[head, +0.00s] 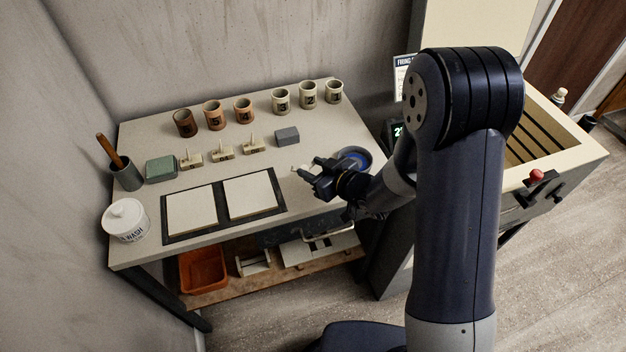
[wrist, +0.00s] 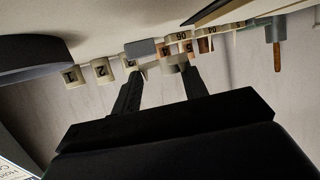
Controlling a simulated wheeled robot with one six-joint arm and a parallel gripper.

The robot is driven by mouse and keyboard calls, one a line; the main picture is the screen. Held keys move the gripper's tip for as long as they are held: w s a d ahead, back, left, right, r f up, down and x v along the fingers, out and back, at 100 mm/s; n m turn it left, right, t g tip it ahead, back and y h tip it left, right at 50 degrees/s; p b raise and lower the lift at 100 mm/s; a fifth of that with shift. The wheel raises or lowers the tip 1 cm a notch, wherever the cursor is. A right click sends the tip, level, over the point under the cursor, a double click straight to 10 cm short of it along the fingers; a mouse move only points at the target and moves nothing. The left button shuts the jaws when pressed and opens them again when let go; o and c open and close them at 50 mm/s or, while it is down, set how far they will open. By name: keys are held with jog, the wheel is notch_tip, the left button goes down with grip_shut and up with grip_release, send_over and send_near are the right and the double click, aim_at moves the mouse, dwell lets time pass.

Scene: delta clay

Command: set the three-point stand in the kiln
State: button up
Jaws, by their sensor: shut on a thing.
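My gripper (head: 306,175) is over the right part of the worktable, its jaws shut on a small pale piece (head: 296,168), which looks like the three-point stand. Only a little of the piece shows at the fingertips, so its full shape is unclear. In the wrist view the two dark fingers (wrist: 160,88) have pale bits between and beyond their tips. The kiln (head: 581,150) is the cream box at the right, open at the top with dark slots inside. My arm hides part of it, and my gripper is well to its left.
The worktable (head: 140,245) holds several numbered cups (head: 280,100), several small blocks with upright points (head: 222,152), a grey block (head: 287,135), two pale slabs (head: 250,196) and a blue-rimmed disc (head: 364,157) beside my gripper. A red knob (head: 536,175) is on the kiln's front.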

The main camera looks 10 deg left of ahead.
jog(key=shift+f, duration=2.25)
jog(key=shift+f, duration=0.1)
jog(key=o, duration=0.9)
jog(key=shift+b, duration=0.3)
jog(key=shift+o, duration=0.2)
jog(key=shift+p, duration=0.4)
